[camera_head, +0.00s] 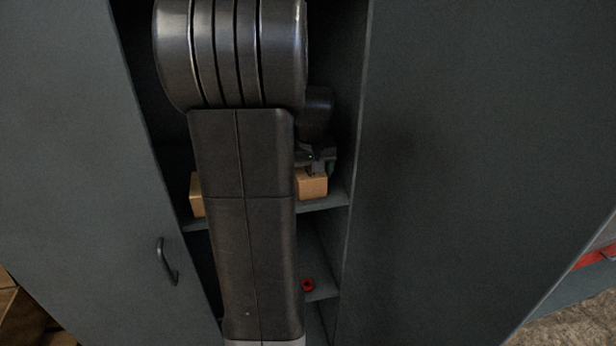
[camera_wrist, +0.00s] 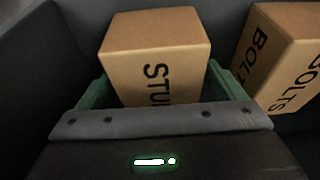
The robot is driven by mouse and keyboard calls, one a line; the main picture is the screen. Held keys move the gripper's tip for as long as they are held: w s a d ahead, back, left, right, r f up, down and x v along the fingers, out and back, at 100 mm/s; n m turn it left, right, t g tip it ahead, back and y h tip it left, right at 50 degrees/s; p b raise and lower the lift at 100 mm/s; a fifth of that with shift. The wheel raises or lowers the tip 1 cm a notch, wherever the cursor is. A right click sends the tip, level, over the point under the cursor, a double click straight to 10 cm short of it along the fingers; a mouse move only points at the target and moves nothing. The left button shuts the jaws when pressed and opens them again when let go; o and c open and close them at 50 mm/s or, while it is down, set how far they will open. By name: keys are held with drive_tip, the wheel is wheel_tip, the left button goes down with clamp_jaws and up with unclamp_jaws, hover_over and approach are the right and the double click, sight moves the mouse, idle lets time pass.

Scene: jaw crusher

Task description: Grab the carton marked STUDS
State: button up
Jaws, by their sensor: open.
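The carton marked STUDS (camera_wrist: 155,62) is a brown box with black letters, of which "STU" shows in the wrist view; the rest is hidden behind my gripper. My gripper (camera_wrist: 158,84) is open, with one green finger at each side of this carton. I cannot tell whether either finger touches it. In the head view my gripper (camera_head: 319,166) is over the right carton (camera_head: 313,187) on the shelf, which seems to be the STUDS one. My arm hides much of the shelf there.
A carton marked BOLTS (camera_wrist: 283,58) stands close beside the right finger in the wrist view. A grey cabinet wall (camera_wrist: 25,75) is near on the left. In the head view, another carton (camera_head: 197,194) sits left of my arm, and a red item (camera_head: 308,285) lies lower down.

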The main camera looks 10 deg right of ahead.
drive_tip(key=shift+f, duration=0.25)
idle(0.3)
drive_tip(key=c, duration=1.4)
